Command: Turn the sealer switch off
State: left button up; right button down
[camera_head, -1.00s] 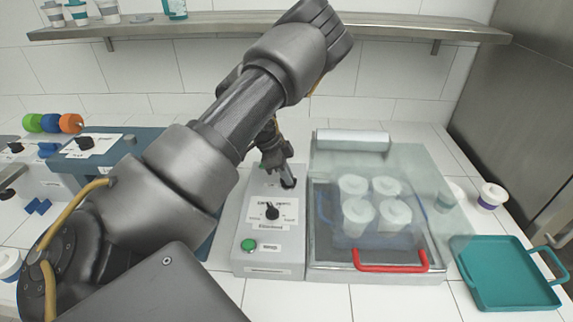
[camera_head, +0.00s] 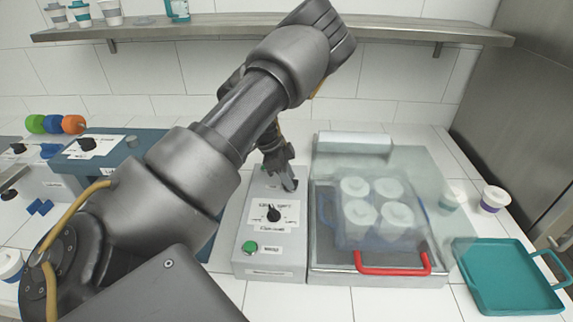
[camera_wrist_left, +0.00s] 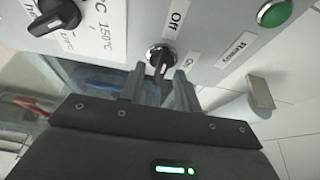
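The sealer is a grey control box (camera_head: 270,250) joined to a clear-lidded bay (camera_head: 325,240) with a red handle. Its black switch (camera_wrist_left: 160,55) shows in the left wrist view beside the Off and On labels, with its white-marked tip toward the fingers. My left gripper (camera_head: 287,180) is over the far end of the box, and its fingers largely hide the switch in the head view. In the left wrist view the gripper (camera_wrist_left: 160,88) has its fingers apart, one on either side of the switch's tip, with nothing visibly clamped. My right gripper is not in view.
The box also carries a temperature knob (camera_head: 274,214) and a green button (camera_head: 249,247). Several lidded cups (camera_head: 360,215) stand under the clear lid. A shelf (camera_head: 270,28) spans the back wall.

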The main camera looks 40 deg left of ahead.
pick_arm(q)
jog(key=shift+r, duration=0.4)
jog(key=s+d+r+b, duration=0.4)
jog(key=s+d+r, duration=0.5)
jog(key=r, duration=0.3)
jog(key=shift+s, duration=0.9)
jog(key=w+a+f+p, duration=0.1)
jog(key=w+a+f, duration=0.2)
jog(key=w+a+f+p, duration=0.1)
jog(key=w+a+f, duration=0.2)
jog(key=w+f, duration=0.1)
jog(key=w+a+f+p, duration=0.2)
jog(key=w+a+f, duration=0.1)
jog(key=f, duration=0.1)
jog(key=shift+w+a, duration=0.1)
jog(key=shift+w, duration=0.3)
jog(key=shift+f, duration=0.9)
